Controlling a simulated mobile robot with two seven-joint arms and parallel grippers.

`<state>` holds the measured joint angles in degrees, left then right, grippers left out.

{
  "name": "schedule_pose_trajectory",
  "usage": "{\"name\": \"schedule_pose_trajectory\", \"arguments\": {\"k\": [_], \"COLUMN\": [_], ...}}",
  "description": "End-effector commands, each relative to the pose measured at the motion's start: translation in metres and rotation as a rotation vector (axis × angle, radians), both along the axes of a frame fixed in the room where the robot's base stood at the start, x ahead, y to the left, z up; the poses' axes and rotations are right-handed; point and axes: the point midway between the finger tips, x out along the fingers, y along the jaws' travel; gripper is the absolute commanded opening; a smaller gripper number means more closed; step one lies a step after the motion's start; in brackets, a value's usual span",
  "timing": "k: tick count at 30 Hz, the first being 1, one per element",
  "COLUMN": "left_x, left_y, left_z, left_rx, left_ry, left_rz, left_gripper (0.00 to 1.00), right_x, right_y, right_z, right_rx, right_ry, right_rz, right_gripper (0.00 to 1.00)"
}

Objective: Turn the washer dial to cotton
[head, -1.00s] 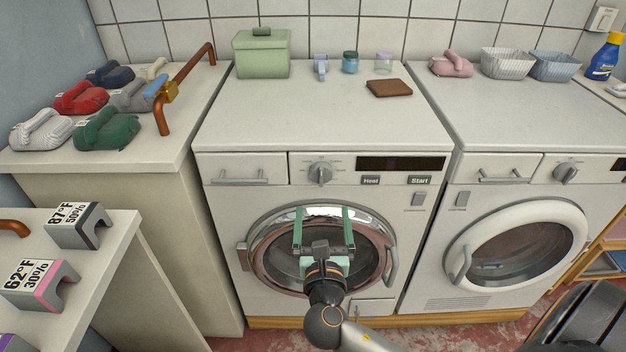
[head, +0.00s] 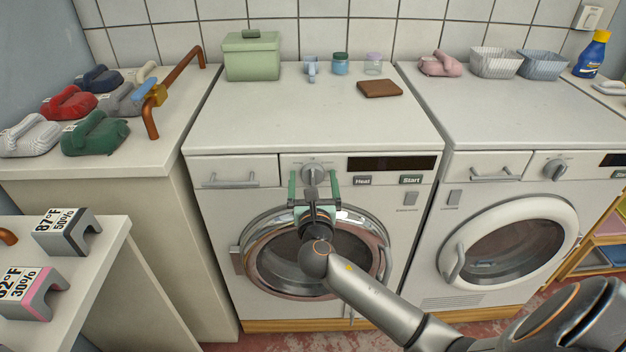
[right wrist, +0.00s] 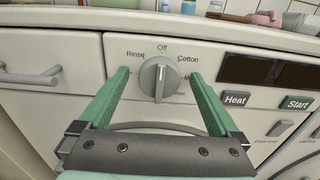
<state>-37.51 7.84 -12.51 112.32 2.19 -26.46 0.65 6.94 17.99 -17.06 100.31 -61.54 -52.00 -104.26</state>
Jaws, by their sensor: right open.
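The washer dial (head: 314,172) is a grey round knob with a raised grip on the front panel of the left washer (head: 215,290). In the right wrist view the dial (right wrist: 159,78) has labels Rinse, Off and Cotton around it; another label is partly hidden. Its grip stands nearly upright, in line with Off. My right gripper (head: 313,180) is open, its green fingers on either side of the dial. In the right wrist view the fingers (right wrist: 160,82) flank the dial with gaps on both sides; I see no contact. My left gripper is not in view.
Heat (right wrist: 235,99) and Start (right wrist: 298,103) buttons lie right of the dial, under a dark display (right wrist: 270,72). A drawer handle (head: 230,181) is to its left. The round door (head: 285,262) is below. A second washer (head: 520,290) stands at right.

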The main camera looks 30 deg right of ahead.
Motion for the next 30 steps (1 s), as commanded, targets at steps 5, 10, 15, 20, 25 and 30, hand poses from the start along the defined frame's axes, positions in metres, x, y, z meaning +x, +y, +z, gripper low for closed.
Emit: {"name": "schedule_pose_trajectory", "arguments": {"k": [5, 10, 15, 20, 25, 30], "left_x": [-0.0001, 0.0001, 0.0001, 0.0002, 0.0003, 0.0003], "left_y": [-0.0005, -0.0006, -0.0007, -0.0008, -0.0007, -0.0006], "left_z": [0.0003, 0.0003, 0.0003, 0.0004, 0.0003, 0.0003], "left_rx": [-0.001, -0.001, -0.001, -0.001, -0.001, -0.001], "left_ry": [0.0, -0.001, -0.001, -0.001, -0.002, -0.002], "left_rz": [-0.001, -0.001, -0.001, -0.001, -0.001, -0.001], "left_gripper": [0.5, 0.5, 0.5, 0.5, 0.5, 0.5], "right_x": [-0.0002, -0.0003, -0.0004, -0.0005, -0.0005, -0.0005], "right_y": [0.0, 0.0002, 0.0003, 0.0004, 0.0005, 0.0005], "right_z": [-0.0001, -0.0002, -0.0003, -0.0004, -0.0004, -0.0005], "right_rx": [0.0, 0.0, 0.0, 0.001, 0.001, 0.008], "right_ry": [0.0, 0.0, 0.0, 0.001, 0.001, -0.004], "right_rz": [0.0, 0.0, 0.0, 0.0, 0.0, 0.0], "right_gripper": [0.88, 0.69, 0.49, 0.31, 0.13, 0.13]}}
